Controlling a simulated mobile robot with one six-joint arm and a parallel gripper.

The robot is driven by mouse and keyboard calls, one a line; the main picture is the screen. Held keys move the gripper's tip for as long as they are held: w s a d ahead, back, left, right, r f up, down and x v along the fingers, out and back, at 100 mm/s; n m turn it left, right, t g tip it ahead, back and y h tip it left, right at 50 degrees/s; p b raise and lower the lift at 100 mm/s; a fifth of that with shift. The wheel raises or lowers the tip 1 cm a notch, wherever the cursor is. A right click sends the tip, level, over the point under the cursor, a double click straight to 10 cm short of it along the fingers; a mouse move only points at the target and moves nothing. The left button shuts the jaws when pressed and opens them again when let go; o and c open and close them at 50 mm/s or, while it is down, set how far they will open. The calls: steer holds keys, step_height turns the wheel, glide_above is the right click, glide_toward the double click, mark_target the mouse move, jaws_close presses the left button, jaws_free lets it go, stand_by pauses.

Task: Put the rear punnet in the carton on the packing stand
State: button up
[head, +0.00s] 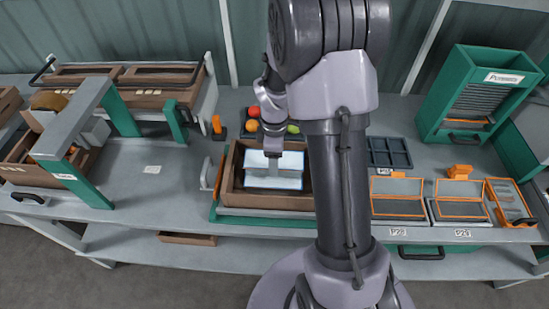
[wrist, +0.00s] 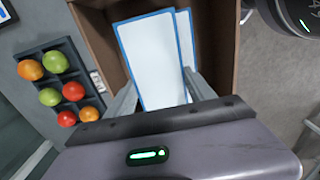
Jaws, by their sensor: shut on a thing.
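My gripper (head: 272,155) is shut on a white, blue-edged punnet (head: 262,181) and holds it over or inside the brown open carton (head: 264,201). The carton sits on the green packing stand (head: 262,221). In the wrist view the two fingers (wrist: 163,95) flank the held punnet (wrist: 148,50), which lies within the outline of the carton (wrist: 222,45). A second blue-edged white edge (wrist: 185,30) shows behind it, largely covered. I cannot tell whether the held punnet touches the carton floor. My gripper and arm hide part of the carton in the head view.
An empty dark compartment tray (head: 390,153) and orange-rimmed bins (head: 398,187) stand to the right. A green rack (head: 480,95) stands at back right.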

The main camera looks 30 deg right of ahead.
steer(key=shift+f+b, duration=0.3)
steer(key=shift+f, duration=0.2)
steer(key=o, duration=1.3)
step_height(320, 180, up, 13)
steer(key=p, duration=0.5)
steer(key=s+a+r+m+t, duration=0.2)
steer(key=s+a+r+m, duration=0.2)
steer(key=a+r+m, duration=0.45)
steer(key=s+a+r+m+t, duration=0.1)
steer(key=s+a+r+m, duration=0.1)
steer(key=s, duration=0.2)
steer(key=s+a+r+m+t+y, duration=0.1)
steer(key=s+a+r+m, duration=0.1)
steer(key=s+a+r, duration=0.1)
steer(key=s+a+r+m+t+y, duration=0.1)
steer(key=s+a+r+m, duration=0.1)
steer(key=s, duration=0.4)
steer(key=shift+a+r+m+t, duration=0.2)
steer(key=shift+a+m+t, duration=0.2)
steer(key=shift+a+m, duration=0.15)
